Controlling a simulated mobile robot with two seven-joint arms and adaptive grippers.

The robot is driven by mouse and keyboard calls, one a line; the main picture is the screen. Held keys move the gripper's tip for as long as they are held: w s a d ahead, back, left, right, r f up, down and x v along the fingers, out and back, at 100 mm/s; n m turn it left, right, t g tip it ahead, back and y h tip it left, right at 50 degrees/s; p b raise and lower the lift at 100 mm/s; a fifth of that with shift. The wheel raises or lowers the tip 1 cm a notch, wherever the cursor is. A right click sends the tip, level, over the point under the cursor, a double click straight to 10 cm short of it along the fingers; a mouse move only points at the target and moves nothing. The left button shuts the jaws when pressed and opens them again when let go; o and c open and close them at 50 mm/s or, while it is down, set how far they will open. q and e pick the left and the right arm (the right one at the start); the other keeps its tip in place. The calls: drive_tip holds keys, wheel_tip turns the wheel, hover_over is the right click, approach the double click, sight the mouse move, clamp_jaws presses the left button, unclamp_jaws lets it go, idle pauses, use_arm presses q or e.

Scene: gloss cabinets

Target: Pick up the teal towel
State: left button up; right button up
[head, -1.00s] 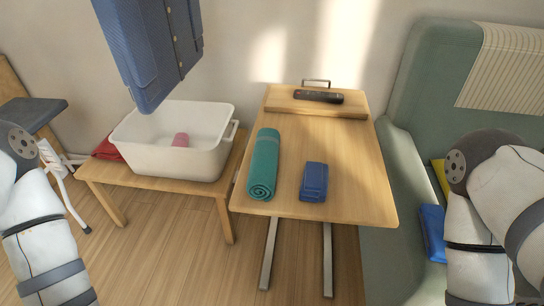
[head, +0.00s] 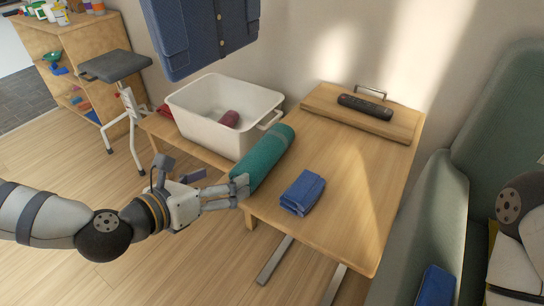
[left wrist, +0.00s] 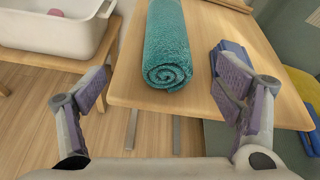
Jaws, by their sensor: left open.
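The teal towel (head: 264,157) is rolled up and lies on the wooden table near its left edge. In the left wrist view the towel (left wrist: 167,48) shows its spiral end towards me, between and beyond the fingers. My left gripper (head: 243,190) is at the near end of the towel in the head view. In the left wrist view the left gripper (left wrist: 165,97) is open, its fingers wide apart and empty. My right gripper is out of view; only part of my right arm shows at the right edge.
A folded blue cloth (head: 302,192) lies on the table right of the towel. A remote (head: 365,107) rests on the raised back board. A white bin (head: 207,134) holding a dark red roll stands on a low bench at left. A green armchair (head: 455,170) stands at right.

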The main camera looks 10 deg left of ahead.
sight(256, 164)
use_arm(q)
drive_tip(key=x, duration=1.1)
drive_tip(key=shift+w+d, duration=0.25)
drive_tip(key=shift+d, duration=0.2)
drive_tip(key=shift+r, duration=0.1)
drive_tip(key=c, duration=1.2)
